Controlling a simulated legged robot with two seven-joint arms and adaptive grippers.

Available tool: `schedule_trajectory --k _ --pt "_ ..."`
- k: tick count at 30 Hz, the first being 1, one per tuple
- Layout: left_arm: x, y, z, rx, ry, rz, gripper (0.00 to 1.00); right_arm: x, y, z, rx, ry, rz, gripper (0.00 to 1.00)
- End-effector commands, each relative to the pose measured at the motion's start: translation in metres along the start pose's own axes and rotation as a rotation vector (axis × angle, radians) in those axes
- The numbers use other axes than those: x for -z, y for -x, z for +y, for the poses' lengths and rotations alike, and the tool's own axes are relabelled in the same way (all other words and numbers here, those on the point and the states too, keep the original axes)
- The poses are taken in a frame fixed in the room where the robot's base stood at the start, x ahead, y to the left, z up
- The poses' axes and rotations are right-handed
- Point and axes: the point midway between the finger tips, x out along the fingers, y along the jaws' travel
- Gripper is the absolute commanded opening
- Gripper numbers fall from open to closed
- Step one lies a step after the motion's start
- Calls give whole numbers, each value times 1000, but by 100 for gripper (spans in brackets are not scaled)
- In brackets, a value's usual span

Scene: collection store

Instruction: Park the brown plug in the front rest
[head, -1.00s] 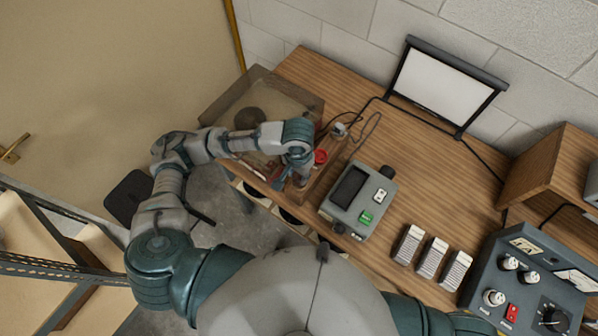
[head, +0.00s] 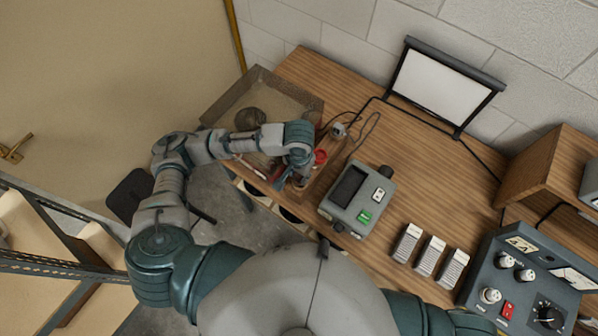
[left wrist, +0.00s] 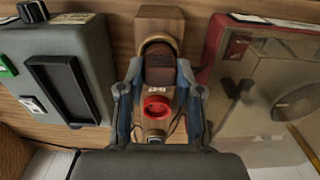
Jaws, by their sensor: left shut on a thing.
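The brown plug (left wrist: 159,68) is between the fingers of my left gripper (left wrist: 158,92) in the left wrist view, and the gripper is shut on it. The plug is at the front end of a wooden block (left wrist: 159,20), against a rounded rest there. I cannot tell whether it is fully seated. A red round piece (left wrist: 157,106) sits on the same block, farther back; it also shows in the head view (head: 320,157). In the head view my left gripper (head: 291,182) is over the block's near end, and the hand hides the plug. My right gripper is out of view.
A grey box with a dark screen (head: 356,199) stands close right of the block. A tray (head: 290,92) lies to its left. A cable (head: 371,122) runs behind. Several white-topped blocks (head: 430,257) and a control panel (head: 528,275) are farther right.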

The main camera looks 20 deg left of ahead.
Motion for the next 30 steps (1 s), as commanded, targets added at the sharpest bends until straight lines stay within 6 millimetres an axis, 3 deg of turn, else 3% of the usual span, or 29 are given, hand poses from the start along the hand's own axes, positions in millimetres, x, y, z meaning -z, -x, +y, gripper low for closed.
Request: schedule_trajectory --k 18,19,20,30 --pt "0 -12 0 0 0 -1 0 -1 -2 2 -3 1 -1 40" --pt "0 -12 0 0 0 -1 37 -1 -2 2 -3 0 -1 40" --pt "0 -12 0 0 0 0 44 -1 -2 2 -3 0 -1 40" --pt "0 -11 0 0 0 -1 45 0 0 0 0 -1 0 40"
